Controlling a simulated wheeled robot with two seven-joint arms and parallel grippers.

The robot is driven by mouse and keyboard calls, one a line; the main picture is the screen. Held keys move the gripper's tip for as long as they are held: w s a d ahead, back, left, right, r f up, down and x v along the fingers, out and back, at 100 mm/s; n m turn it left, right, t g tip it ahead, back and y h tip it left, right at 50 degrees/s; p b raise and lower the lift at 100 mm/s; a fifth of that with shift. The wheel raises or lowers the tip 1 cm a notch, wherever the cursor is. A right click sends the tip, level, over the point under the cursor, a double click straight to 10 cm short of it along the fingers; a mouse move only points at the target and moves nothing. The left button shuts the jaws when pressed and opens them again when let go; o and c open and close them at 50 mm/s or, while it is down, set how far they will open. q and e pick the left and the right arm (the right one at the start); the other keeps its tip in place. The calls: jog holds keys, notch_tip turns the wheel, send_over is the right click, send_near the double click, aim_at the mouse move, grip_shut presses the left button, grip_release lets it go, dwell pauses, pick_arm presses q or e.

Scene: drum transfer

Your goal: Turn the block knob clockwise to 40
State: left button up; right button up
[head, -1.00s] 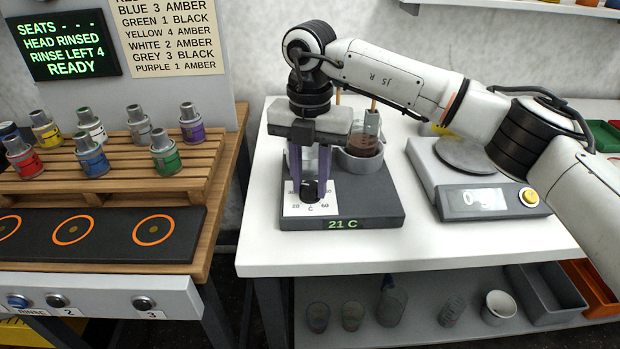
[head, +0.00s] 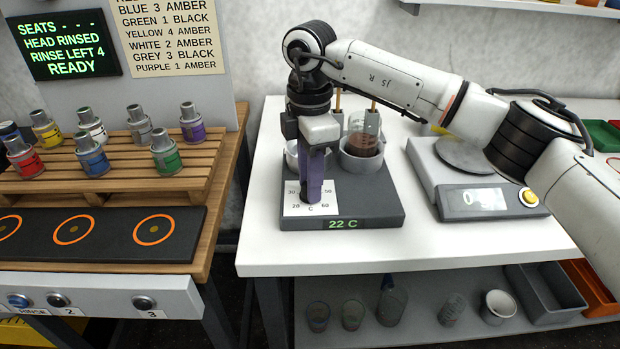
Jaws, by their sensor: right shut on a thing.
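The heating block (head: 345,208) is a dark grey box on the white table, with a green readout of 22 C on its front. Its white dial plate (head: 293,202) shows marks 20, 30, 50 and 60; the middle top is covered by my gripper. My right gripper (head: 311,196) points down over the dial and is shut on the knob, which its purple fingers hide. The knob's pointer cannot be seen. My left gripper is not in view.
A beaker of brown liquid (head: 363,137) sits at the block's back right, near the gripper. A scale (head: 490,201) with a yellow button stands to the right. A wooden pallet (head: 150,185) with several coloured bottles is on the left bench.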

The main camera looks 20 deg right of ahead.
jog(key=shift+w+d+r+m, duration=0.1)
jog(key=shift+m, duration=1.5)
jog(key=o, duration=1.1)
jog(key=shift+c, duration=0.2)
notch_tip(320, 180, up, 10)
